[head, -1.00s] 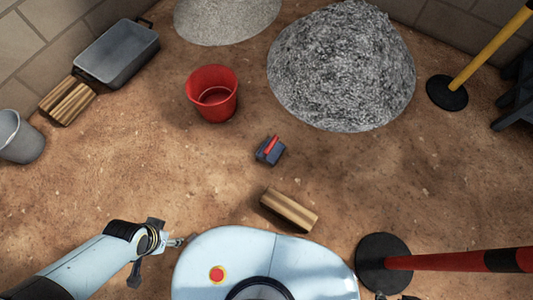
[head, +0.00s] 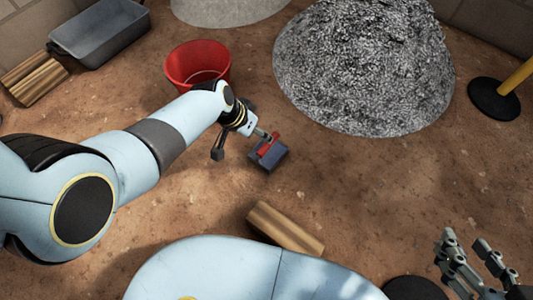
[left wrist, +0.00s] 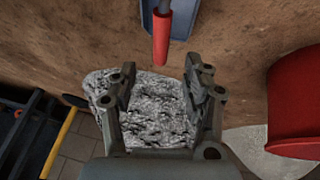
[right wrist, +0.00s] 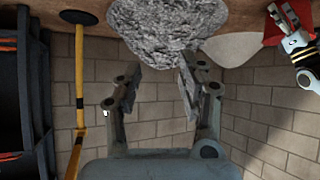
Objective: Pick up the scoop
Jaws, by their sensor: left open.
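The scoop (head: 270,158) lies on the dirt ground in the middle of the head view, with a dark blue pan and a red handle, partly hidden by my left gripper. The left wrist view shows its red handle (left wrist: 162,38) beyond the fingertips, roughly centred between them, and part of the blue pan at the top edge. My left gripper (left wrist: 160,88) is open and empty; it also shows in the head view (head: 242,143) at the scoop's handle side. I cannot tell if a finger touches it. My right gripper (head: 468,250) is open and empty at the lower right.
A red bucket (head: 198,62) stands behind my left arm. A grey gravel heap (head: 362,75) rises behind the scoop. A wooden block (head: 285,229) lies in front of it. A grey tub (head: 100,35) and wood pieces (head: 35,80) are at far left. Ground right of the scoop is clear.

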